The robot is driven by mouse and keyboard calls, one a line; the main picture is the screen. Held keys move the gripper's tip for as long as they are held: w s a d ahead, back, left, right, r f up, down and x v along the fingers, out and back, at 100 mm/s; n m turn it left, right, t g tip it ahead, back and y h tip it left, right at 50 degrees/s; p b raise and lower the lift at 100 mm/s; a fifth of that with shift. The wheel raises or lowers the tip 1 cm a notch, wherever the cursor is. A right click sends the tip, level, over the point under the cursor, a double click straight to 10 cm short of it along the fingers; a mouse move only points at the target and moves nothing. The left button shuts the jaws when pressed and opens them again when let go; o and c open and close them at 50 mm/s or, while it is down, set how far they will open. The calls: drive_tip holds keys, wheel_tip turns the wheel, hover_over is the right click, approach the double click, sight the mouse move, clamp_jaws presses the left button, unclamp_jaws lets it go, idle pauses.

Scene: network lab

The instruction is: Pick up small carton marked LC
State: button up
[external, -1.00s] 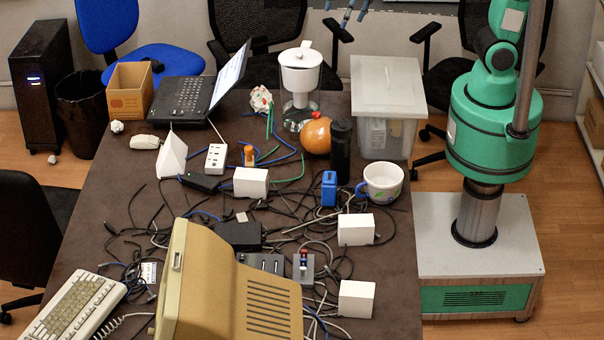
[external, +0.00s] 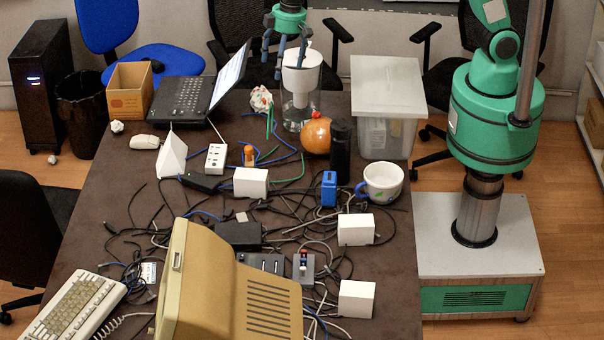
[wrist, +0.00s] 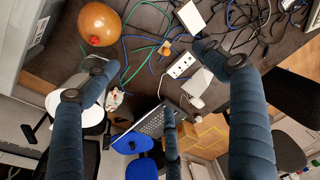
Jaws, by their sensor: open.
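Three small white cartons stand on the dark table: one near the middle (external: 251,182), one to the right (external: 355,229) and one nearer the front (external: 356,299). No LC mark is readable on any of them, so I cannot tell which is the one marked LC. My gripper (external: 286,58) is open and empty, high at the far end of the table by the white-lidded pitcher (external: 301,80), well away from the cartons. In the wrist view its dark blue fingers are spread, and one white carton (wrist: 190,17) shows at the top edge.
Cables cover the table's middle. A translucent bin (external: 385,135) is at back right, a laptop (external: 190,97) at back left, a beige monitor (external: 215,285) in front.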

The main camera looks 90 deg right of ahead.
drive_tip(key=w+a+f+g+p, duration=0.1)
drive_tip(key=w+a+f, duration=0.25)
drive_tip(key=f, duration=0.25)
drive_tip(key=w+a+f+p, duration=0.1)
drive_tip(key=w+a+f, duration=0.1)
drive_tip(key=a+f, duration=0.3)
drive_tip(key=p, duration=0.2)
approach(253, 171)
drive_tip(key=shift+w+a+f+g, duration=0.1)
drive_tip(key=shift+w+a+g, duration=0.1)
drive_tip(key=shift+a+g, duration=0.25)
drive_tip(key=shift+f+b, duration=0.35)
drive_tip(key=shift+f, duration=3.9)
drive_tip(key=shift+f, duration=0.1)
drive_tip(key=shift+w+d+f, duration=0.1)
drive_tip(key=shift+f, duration=0.7)
drive_tip(key=shift+d+f, duration=0.15)
drive_tip(key=shift+f, duration=1.6)
